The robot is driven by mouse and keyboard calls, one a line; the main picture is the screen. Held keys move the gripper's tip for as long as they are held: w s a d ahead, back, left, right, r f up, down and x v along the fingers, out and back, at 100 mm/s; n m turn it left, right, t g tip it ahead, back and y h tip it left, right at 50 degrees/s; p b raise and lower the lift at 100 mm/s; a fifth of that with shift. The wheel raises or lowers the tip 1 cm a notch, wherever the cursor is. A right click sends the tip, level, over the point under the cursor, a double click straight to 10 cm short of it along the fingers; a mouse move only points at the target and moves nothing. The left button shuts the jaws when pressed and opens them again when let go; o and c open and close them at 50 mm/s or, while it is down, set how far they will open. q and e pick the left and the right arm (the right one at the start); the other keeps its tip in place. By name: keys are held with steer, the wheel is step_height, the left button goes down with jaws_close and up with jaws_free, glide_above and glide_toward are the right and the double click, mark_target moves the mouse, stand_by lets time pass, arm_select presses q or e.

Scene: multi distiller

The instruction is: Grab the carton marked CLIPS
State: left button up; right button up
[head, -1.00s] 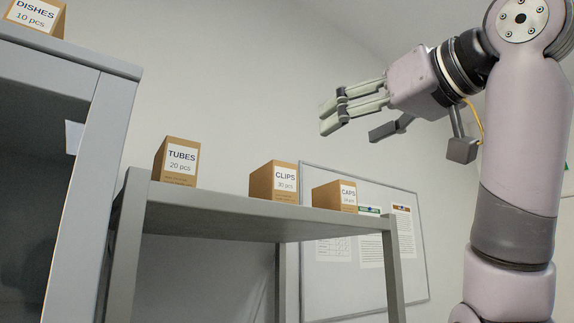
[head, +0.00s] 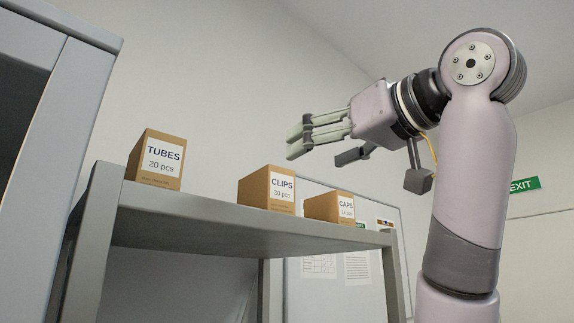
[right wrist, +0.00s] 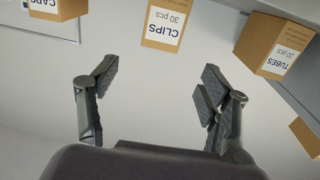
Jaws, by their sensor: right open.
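The carton marked CLIPS (head: 267,188) is a brown box with a white label. It stands on the top of a grey shelf (head: 240,222), between the other two cartons. In the right wrist view the CLIPS carton (right wrist: 166,24) shows upside down at the top, beyond the fingers and centred between them. My right gripper (head: 298,137) is above the shelf, up and to the right of the CLIPS carton in the head view. Its fingers (right wrist: 158,82) are spread apart with nothing between them. My left gripper is not in view.
A carton marked TUBES (head: 157,161) stands to the left on the shelf, and one marked CAPS (head: 331,207) to the right, close to CLIPS. A tall grey cabinet (head: 75,110) is at the left. A whiteboard (head: 310,292) hangs behind the shelf.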

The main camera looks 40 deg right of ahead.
mark_target(265, 179)
steer(key=w+p, duration=0.5)
steer(key=w, duration=1)
steer(key=shift+d, duration=0.15)
steer(key=shift+w, duration=0.5)
steer(key=shift+c, duration=0.2)
steer(key=c, duration=1.3)
